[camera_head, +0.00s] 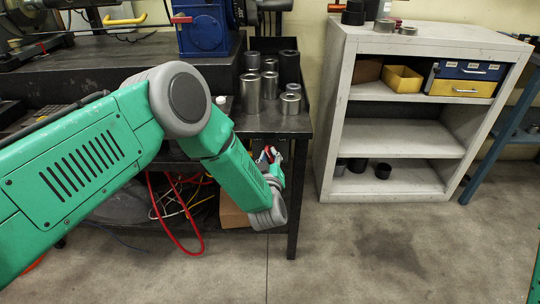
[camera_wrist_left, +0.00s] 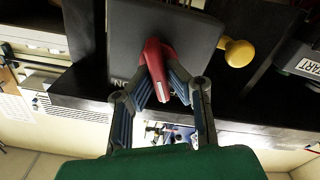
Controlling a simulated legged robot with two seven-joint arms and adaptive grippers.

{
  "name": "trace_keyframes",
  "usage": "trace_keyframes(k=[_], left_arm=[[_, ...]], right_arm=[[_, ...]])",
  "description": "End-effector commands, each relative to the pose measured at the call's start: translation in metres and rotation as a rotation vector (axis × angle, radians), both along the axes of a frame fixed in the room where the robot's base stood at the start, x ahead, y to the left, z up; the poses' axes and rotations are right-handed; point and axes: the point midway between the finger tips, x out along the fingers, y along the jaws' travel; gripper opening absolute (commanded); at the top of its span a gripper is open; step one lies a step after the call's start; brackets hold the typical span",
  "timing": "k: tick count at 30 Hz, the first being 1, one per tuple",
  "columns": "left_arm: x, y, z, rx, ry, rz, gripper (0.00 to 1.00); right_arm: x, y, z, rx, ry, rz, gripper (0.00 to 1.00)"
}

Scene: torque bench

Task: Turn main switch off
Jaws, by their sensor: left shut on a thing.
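In the left wrist view, the main switch is a red handle (camera_wrist_left: 153,57) on a dark grey box (camera_wrist_left: 122,35). Part of a white label shows on the box, beside the handle. My left gripper (camera_wrist_left: 160,87) is shut on the red handle, with a finger on each side of it. In the head view, my green left arm reaches down in front of the bench, and the gripper (camera_head: 270,156) is small and partly hidden by my wrist. A bit of red shows there; the switch box cannot be made out. My right gripper is not in view.
A yellow knob (camera_wrist_left: 238,53) sticks out beside the box, near a START label (camera_wrist_left: 307,64). Several metal cylinders (camera_head: 250,92) stand on the dark bench above my gripper. Red cables (camera_head: 168,222) hang below it. A grey shelf (camera_head: 400,150) stands to the right; the floor in front is clear.

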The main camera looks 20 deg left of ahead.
Motion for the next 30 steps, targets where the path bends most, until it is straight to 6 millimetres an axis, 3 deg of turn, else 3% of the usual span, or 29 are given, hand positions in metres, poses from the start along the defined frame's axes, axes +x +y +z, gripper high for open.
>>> trace_keyframes(k=[1,12,30], left_arm=[[-0.0035,-0.0015,-0.0073,-0.042,0.006,-0.004,0.0],[-0.0044,-0.0013,-0.0093,-0.271,-0.057,-0.004,0.0],[-0.0046,-0.0016,-0.0096,-0.351,-0.079,-0.005,0.0]], right_arm=[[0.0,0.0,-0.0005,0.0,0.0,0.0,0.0],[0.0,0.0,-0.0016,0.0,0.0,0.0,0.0],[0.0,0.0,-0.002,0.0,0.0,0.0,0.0]])
